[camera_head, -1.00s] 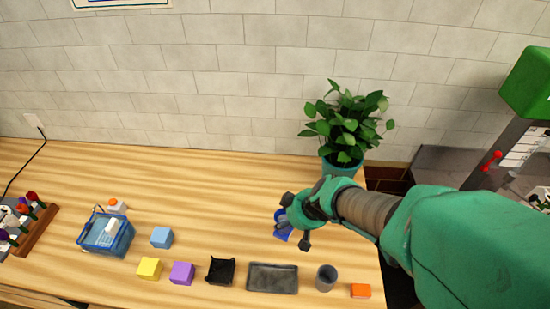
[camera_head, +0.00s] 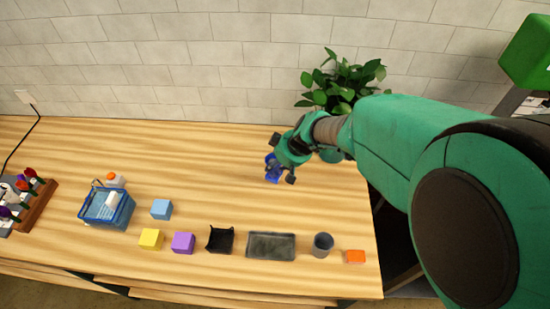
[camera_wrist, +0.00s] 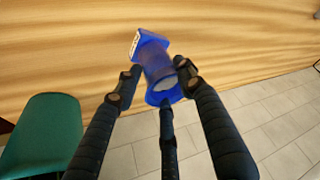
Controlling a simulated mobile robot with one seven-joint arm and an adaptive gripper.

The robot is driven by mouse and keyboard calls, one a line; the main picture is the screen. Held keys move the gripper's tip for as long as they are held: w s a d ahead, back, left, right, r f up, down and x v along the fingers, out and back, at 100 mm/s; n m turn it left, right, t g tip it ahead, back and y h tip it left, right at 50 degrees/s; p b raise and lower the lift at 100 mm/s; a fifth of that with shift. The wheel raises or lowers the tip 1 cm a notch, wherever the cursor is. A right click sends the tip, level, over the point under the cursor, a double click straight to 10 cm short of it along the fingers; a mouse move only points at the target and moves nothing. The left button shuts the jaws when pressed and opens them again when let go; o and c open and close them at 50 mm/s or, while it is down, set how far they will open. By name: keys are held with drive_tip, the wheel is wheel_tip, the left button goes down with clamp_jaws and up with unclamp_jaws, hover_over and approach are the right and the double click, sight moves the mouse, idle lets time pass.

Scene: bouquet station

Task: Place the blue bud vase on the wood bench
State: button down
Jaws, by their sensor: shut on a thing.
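The blue bud vase (camera_head: 272,168) is in my gripper (camera_head: 281,174) above the right part of the wood bench (camera_head: 200,160). In the wrist view, the vase (camera_wrist: 157,62) sits between the black fingers of my gripper (camera_wrist: 160,82), which are shut on it. Its square white-marked end points away from the fingers and its round rim faces the camera. The bench (camera_wrist: 220,40) shows behind it. I cannot tell whether the vase touches the bench.
Along the bench's front stand a yellow block (camera_head: 151,239), a purple block (camera_head: 183,243), a black holder (camera_head: 220,239), a grey tray (camera_head: 270,246), a grey cup (camera_head: 322,244) and an orange block (camera_head: 355,257). A blue basket (camera_head: 106,207) stands left. The bench's middle is clear.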

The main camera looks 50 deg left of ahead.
drive_tip(key=shift+w+a+f, duration=0.1)
drive_tip(key=shift+w+a, duration=0.3)
drive_tip(key=shift+a, duration=0.3)
drive_tip(key=shift+w+a+f, duration=0.1)
drive_tip(key=shift+w+a, duration=0.25)
drive_tip(key=shift+a, duration=0.3)
drive_tip(key=shift+w+a, duration=0.4)
drive_tip(key=shift+a, duration=0.3)
drive_tip(key=shift+f, duration=1.75)
drive_tip(key=shift+f, duration=0.1)
drive_tip(key=c, duration=1.1)
unclamp_jaws()
drive_tip(key=v, duration=1.2)
drive_tip(key=shift+d+p, duration=0.1)
drive_tip(key=shift+p, duration=0.2)
